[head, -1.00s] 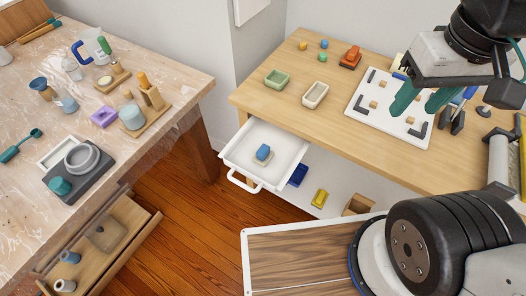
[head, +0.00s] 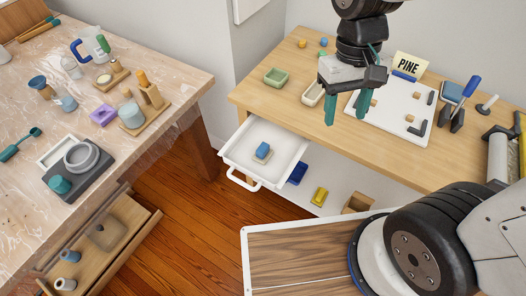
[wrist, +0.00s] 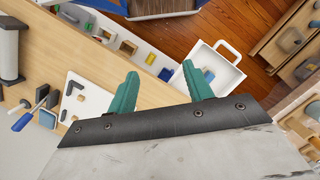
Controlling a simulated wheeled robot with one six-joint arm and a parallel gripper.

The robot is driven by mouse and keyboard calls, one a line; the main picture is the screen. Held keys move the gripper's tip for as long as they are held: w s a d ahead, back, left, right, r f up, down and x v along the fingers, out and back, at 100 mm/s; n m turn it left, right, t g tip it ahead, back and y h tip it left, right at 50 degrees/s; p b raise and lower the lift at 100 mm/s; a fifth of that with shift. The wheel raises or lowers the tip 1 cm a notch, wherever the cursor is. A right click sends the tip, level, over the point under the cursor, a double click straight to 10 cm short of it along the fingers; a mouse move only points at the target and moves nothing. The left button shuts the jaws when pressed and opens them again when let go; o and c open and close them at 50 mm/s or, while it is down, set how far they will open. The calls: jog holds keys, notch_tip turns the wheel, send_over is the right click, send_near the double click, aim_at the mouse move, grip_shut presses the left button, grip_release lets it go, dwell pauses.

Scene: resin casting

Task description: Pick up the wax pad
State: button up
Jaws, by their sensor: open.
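The likeliest wax pad is a small blue block with a pale base (head: 263,151). It lies in the open white drawer (head: 285,142) under the light wooden table; I cannot be sure of its name. The blue block also shows in the wrist view (wrist: 208,74), right of my fingers, partly hidden by the right one. My gripper (head: 345,110) is open and empty, its green fingers pointing down above the light table, right of the drawer and higher than it. The fingers also show in the wrist view (wrist: 160,75).
The white board (head: 385,125) with small blocks lies right of my gripper. A green tray (head: 277,77) and a cream tray (head: 313,93) stand behind the drawer. A blue bin (head: 298,173) and a yellow block (head: 319,196) sit on the lower shelf. The marble-topped bench (head: 150,75) stands left.

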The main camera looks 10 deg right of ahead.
aim_at(264, 146)
jog(key=w+a+f+m, duration=0.2)
jog(key=w+a+f, duration=0.2)
jog(key=f, duration=0.3)
jog(key=w+a+f+m+t, duration=0.1)
jog(key=w+a+f+m, duration=0.2)
jog(key=f, duration=0.4)
jog(key=w+a+f+m, duration=0.2)
jog(key=w+a+f, duration=0.2)
jog(key=a+f, duration=0.2)
jog(key=shift+w+a+f+m+t, duration=0.15)
jog(key=shift+w+a+f+t, duration=0.05)
jog(key=shift+f, duration=0.2)
jog(key=shift+w+a+f+m+t, duration=0.15)
jog(key=shift+w+f+t, duration=0.05)
jog(key=shift+f, duration=0.2)
jog(key=shift+w+a+m+y, duration=0.2)
jog(key=shift+w+m+y, duration=0.1)
jog(key=shift+m, duration=0.1)
jog(key=shift+w+a+t, duration=0.1)
jog(key=shift+w+t, duration=0.05)
jog(key=shift+t, duration=0.15)
jog(key=shift+m, duration=0.3)
notch_tip(264, 146, down, 8)
jog(key=shift+r, duration=0.15)
grip_shut()
jog(key=shift+r, duration=0.1)
